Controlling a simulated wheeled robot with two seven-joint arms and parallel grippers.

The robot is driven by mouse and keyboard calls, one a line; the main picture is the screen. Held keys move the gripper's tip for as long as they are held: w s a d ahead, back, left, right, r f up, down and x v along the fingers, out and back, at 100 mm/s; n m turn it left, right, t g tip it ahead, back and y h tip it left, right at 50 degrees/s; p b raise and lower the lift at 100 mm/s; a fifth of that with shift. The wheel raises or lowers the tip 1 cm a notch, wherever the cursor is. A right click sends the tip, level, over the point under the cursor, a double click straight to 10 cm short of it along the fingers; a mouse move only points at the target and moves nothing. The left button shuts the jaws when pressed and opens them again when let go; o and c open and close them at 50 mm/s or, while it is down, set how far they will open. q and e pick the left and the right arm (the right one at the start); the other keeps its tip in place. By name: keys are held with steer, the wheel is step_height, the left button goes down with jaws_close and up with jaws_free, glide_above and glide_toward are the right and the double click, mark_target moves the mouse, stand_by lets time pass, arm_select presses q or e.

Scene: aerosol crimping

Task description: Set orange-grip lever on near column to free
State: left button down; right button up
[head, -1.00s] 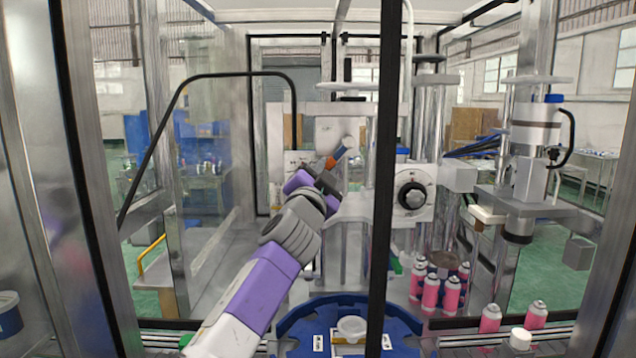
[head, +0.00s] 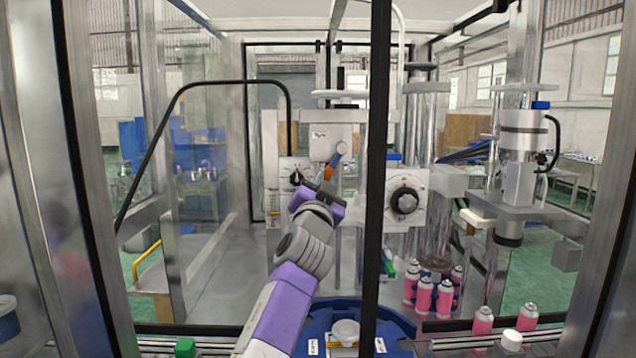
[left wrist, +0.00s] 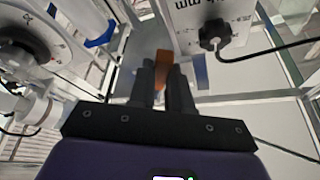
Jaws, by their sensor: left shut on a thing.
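The lever with the orange grip (head: 329,173) sits on the near column's grey housing (head: 333,138) in the head view. Its pale upper end (head: 341,149) points up and slightly right. My left gripper (head: 325,187) is shut on the orange grip, reaching from below. In the left wrist view the two dark fingers (left wrist: 161,88) close around the orange grip (left wrist: 164,62), whose end shows beyond them. The fingers hide part of the grip. My right gripper is in neither view.
A black knob panel (head: 296,177) is just left of the lever, and a dial (head: 405,201) is to the right. A dark frame post (head: 376,150) stands close on the right. Several pink cans (head: 425,295) and a blue ring fixture (head: 400,322) are below.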

arm_select(q)
steer(key=shift+r, duration=0.15)
steer(key=c, duration=1.3)
jaws_free()
steer(key=shift+c, duration=0.2)
steer(key=shift+o, duration=1.4)
steer(key=shift+w, duration=0.15)
steer(key=shift+f, duration=0.2)
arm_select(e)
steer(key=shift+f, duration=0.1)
